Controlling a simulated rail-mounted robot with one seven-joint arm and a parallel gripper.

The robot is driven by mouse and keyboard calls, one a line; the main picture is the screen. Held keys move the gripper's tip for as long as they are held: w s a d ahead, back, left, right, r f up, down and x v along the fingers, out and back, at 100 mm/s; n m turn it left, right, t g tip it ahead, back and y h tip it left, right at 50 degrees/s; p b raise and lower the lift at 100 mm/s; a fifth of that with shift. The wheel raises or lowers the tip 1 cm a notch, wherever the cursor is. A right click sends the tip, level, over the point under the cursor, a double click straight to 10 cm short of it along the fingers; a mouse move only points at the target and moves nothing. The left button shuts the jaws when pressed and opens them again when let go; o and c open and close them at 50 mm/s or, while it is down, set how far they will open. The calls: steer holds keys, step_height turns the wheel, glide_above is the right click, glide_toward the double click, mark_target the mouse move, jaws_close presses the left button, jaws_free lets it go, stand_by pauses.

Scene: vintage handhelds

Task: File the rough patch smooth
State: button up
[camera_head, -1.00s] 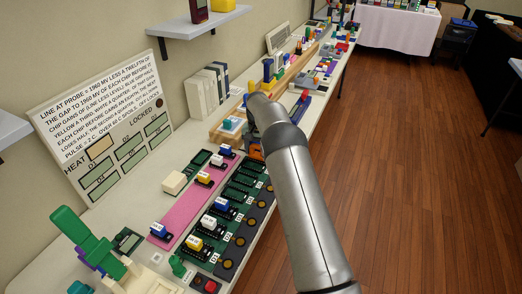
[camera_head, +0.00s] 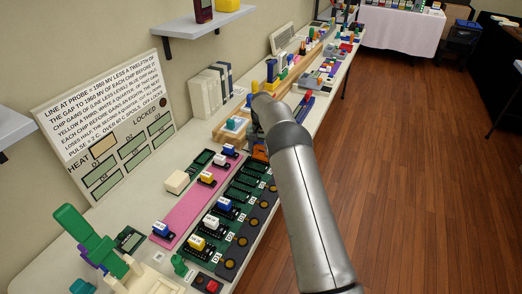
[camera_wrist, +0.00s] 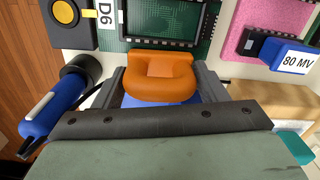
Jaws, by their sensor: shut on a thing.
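In the wrist view, my gripper (camera_wrist: 165,84) has its two dark grey jaws on either side of an orange rounded piece (camera_wrist: 160,70) with a slot in its face. A blue part (camera_wrist: 135,101) shows just under it, partly hidden by my gripper's dark bar. I cannot tell whether this piece belongs to a file. In the head view my arm covers the jaws; a bit of orange (camera_head: 259,153) shows beside the arm's far end. I cannot make out a rough patch in either view.
A green board marked D6 (camera_wrist: 160,20) lies close ahead of the jaws. A blue cylindrical tool (camera_wrist: 48,108) lies to the left, a blue 80 MV chip (camera_wrist: 285,57) to the right. A pink mat (camera_head: 178,218) and wooden tray (camera_head: 221,136) crowd the bench. A shelf (camera_head: 205,30) juts above.

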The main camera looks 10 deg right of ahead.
steer(key=shift+r+p, duration=1.65)
steer(key=shift+r, duration=1.45)
